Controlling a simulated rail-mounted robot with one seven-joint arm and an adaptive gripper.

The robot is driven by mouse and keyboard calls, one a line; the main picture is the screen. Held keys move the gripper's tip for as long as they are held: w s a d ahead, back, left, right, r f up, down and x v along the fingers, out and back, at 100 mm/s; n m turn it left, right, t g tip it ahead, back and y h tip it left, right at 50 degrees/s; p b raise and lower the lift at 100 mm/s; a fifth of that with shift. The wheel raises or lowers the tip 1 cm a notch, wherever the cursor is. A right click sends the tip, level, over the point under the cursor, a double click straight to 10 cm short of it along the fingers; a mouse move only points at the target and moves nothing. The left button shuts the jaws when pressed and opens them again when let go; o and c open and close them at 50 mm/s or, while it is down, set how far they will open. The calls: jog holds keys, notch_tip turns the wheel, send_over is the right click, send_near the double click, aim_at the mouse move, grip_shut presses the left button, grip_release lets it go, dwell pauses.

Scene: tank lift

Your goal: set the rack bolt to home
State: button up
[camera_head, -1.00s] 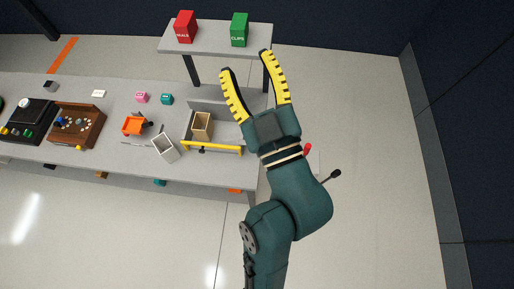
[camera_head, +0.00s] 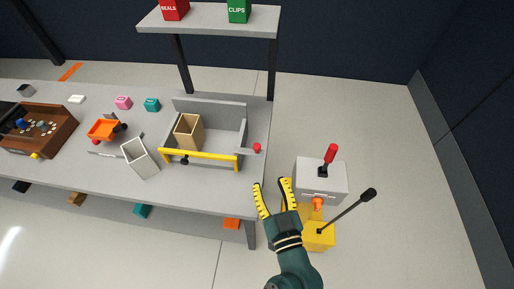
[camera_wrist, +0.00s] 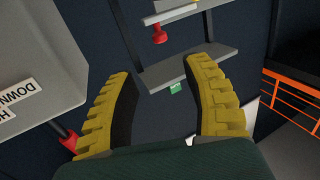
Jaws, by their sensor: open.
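A grey rack (camera_head: 210,105) with a yellow front bar (camera_head: 200,160) stands on the right end of the bench. A red knob (camera_head: 257,148) on a short grey piece sticks out at its right side; it looks like the rack bolt. The bolt's exact setting cannot be read.
A grey control box (camera_head: 320,180) with a red-handled lever (camera_head: 331,154) stands close right of my gripper, over a yellow base (camera_head: 318,238) with a long black-knobbed lever (camera_head: 368,195). A tan bin (camera_head: 188,132) sits in the rack. The floor farther right is clear.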

aim_at(258, 149)
jog(key=x, duration=1.3)
jog(key=shift+w, duration=0.1)
grip_shut()
